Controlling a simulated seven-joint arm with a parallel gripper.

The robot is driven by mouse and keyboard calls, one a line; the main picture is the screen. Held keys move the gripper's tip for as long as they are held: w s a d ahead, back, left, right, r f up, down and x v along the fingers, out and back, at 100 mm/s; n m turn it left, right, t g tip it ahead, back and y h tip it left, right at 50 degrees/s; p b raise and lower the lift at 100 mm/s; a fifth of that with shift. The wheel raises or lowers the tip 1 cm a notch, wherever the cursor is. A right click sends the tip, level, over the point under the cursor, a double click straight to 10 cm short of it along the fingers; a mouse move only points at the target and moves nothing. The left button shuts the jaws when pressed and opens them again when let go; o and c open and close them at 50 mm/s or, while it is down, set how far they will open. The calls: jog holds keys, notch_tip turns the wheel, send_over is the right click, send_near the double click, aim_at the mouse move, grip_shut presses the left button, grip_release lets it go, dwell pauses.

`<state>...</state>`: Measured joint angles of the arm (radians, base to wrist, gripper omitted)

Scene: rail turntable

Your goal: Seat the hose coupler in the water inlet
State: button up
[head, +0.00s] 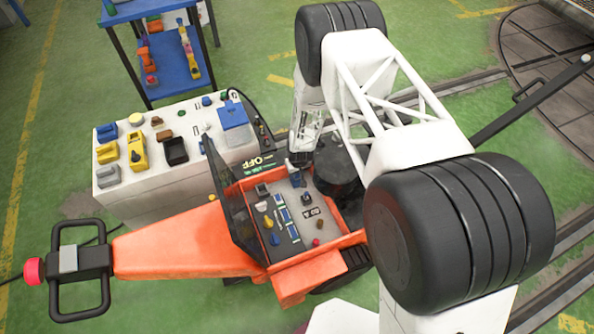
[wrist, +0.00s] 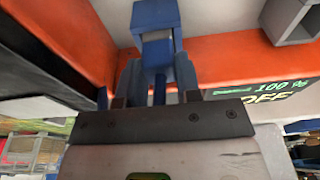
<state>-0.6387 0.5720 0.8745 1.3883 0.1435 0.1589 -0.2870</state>
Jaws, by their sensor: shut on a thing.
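My gripper (head: 299,165) reaches down at the rear edge of the orange machine's tray. In the wrist view its two fingers (wrist: 157,85) are shut on a blue piece (wrist: 155,16) with a grey band. This piece may be the hose coupler; its far end shows over the pale panel floor. It looks small and partly hidden in the head view. I cannot tell which fitting is the water inlet. A hollow grey square box (wrist: 290,20) stands apart from the held piece, at the upper right of the wrist view.
The orange tray wall (wrist: 225,62) runs close beyond my fingers. A display reading OFF (head: 262,160) is beside my gripper. The panel (head: 290,205) carries several knobs, switches and blue parts. A white bench (head: 160,195) with several coloured items and a blue shelf (head: 180,75) stand left.

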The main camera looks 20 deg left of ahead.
jog(key=shift+f, duration=0.45)
jog(key=o, duration=1)
jog(key=shift+r, duration=0.1)
jog(key=shift+s+d+r, duration=0.15)
jog(key=shift+r, duration=1.1)
jog(key=shift+s+d+r, duration=0.15)
jog(key=shift+r, duration=1.1)
jog(key=shift+s+d+r, duration=0.15)
jog(key=shift+r, duration=1.1)
